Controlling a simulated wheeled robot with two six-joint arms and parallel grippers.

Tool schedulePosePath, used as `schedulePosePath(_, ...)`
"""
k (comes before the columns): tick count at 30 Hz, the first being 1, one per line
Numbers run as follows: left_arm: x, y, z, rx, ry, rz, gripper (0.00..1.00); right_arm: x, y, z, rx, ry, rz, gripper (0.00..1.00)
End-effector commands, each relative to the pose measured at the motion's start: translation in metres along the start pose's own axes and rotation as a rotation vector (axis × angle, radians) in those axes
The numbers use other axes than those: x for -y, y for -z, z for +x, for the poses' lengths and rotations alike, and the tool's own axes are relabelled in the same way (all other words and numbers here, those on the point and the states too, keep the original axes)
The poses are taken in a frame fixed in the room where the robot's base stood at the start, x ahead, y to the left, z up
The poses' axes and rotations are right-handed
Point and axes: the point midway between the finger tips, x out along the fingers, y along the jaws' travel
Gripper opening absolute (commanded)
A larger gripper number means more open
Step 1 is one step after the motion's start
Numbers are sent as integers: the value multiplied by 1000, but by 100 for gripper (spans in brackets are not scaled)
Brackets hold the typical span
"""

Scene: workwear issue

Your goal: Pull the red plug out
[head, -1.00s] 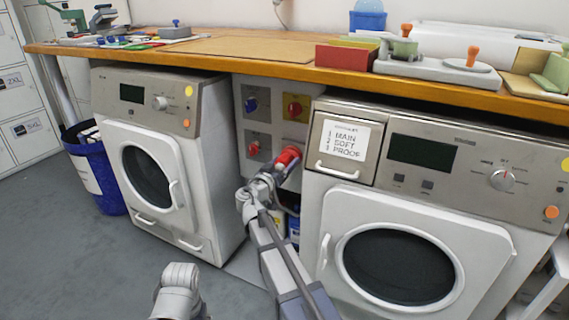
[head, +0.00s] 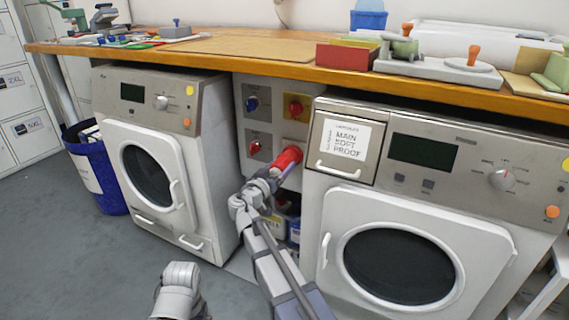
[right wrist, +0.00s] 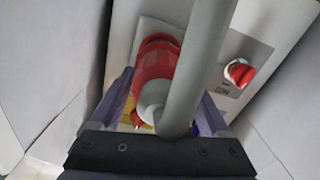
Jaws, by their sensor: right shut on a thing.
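The red plug (head: 287,161) is at the lower right of the grey wall panel (head: 268,130) between the two machines. My right gripper (head: 272,177) is shut on it, from the front and below. In the right wrist view the red plug (right wrist: 156,62) lies between the two fingers of my right gripper (right wrist: 165,108), with a thick grey cable (right wrist: 200,65) running in front of it. I cannot tell whether the plug is still seated in its socket. My left gripper is not in view; only a grey link of mine shows at the bottom.
The panel also carries a blue knob (head: 251,104), a red knob on yellow (head: 295,107) and a lower red knob (head: 254,148), close beside the plug. Washing machines (head: 160,160) (head: 420,200) flank the narrow gap. A wooden counter (head: 290,68) runs above. Containers (head: 292,228) stand below.

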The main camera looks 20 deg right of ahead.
Motion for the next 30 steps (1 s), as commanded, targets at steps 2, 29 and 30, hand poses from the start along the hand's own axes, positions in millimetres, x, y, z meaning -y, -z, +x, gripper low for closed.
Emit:
schedulePosePath(2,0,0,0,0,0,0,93,-1,0,-11,0,4,0,0)
schedulePosePath(29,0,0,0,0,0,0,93,-1,0,-41,-1,5,0,98)
schedulePosePath(30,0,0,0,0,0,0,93,-1,0,-48,-1,5,0,98)
